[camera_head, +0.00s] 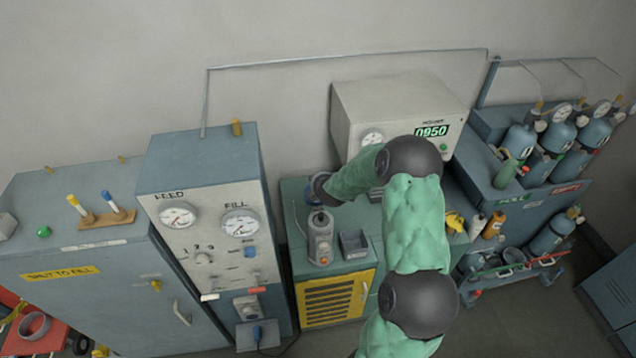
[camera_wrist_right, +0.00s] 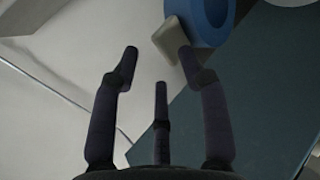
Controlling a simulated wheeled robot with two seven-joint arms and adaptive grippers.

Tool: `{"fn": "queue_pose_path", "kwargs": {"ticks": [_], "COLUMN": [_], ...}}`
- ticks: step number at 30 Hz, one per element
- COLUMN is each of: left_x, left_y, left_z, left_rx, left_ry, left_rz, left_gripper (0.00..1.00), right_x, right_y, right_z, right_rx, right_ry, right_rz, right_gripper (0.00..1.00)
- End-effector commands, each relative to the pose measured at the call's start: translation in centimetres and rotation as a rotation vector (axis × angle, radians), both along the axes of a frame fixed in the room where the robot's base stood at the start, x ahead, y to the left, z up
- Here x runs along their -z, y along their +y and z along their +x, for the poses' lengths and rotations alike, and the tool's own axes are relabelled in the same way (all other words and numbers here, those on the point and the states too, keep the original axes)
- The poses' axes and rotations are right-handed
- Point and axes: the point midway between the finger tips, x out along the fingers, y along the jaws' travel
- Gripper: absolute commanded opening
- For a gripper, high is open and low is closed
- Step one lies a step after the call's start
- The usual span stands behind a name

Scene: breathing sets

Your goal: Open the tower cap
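A small grey upright unit with a round top (camera_head: 320,238) stands on the teal bench (camera_head: 368,256); it looks like the tower, but I cannot tell its cap apart clearly. My right arm, in a green sleeve, reaches over the bench from below. Its dark wrist end is just behind and above the grey unit in the head view. In the right wrist view my right gripper (camera_wrist_right: 158,58) has its fingers spread and nothing between them. A blue ring-shaped part (camera_wrist_right: 208,18) with a beige block (camera_wrist_right: 176,38) is beyond the right fingertip, apparently not held. My left gripper is out of view.
A grey tray (camera_head: 354,243) sits beside the grey unit. A tall feed and fill panel (camera_head: 205,215) stands to the left. A beige box with a 0950 display (camera_head: 400,112) is behind my arm. Bottles (camera_head: 493,226) and gas cylinders (camera_head: 556,135) stand to the right.

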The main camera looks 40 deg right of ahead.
Motion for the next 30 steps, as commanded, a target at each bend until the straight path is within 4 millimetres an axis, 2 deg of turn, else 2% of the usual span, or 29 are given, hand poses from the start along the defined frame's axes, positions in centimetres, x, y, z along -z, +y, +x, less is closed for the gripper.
{"fn": "queue_pose_path", "kwargs": {"ticks": [6,12,30], "left_x": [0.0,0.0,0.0], "left_y": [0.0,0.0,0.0], "left_z": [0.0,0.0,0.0], "left_rx": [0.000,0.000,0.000], "left_ry": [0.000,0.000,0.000], "left_rz": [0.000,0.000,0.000], "left_gripper": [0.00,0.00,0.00], "right_x": [-1.8,-2.8,-3.0], "right_y": [1.5,2.3,2.5], "right_z": [-2.4,-3.6,-3.9], "right_rx": [-0.002,-0.002,-0.002], "right_ry": [0.004,0.007,0.007], "right_rz": [0.004,0.005,0.006], "right_gripper": [0.44,0.44,0.44]}}
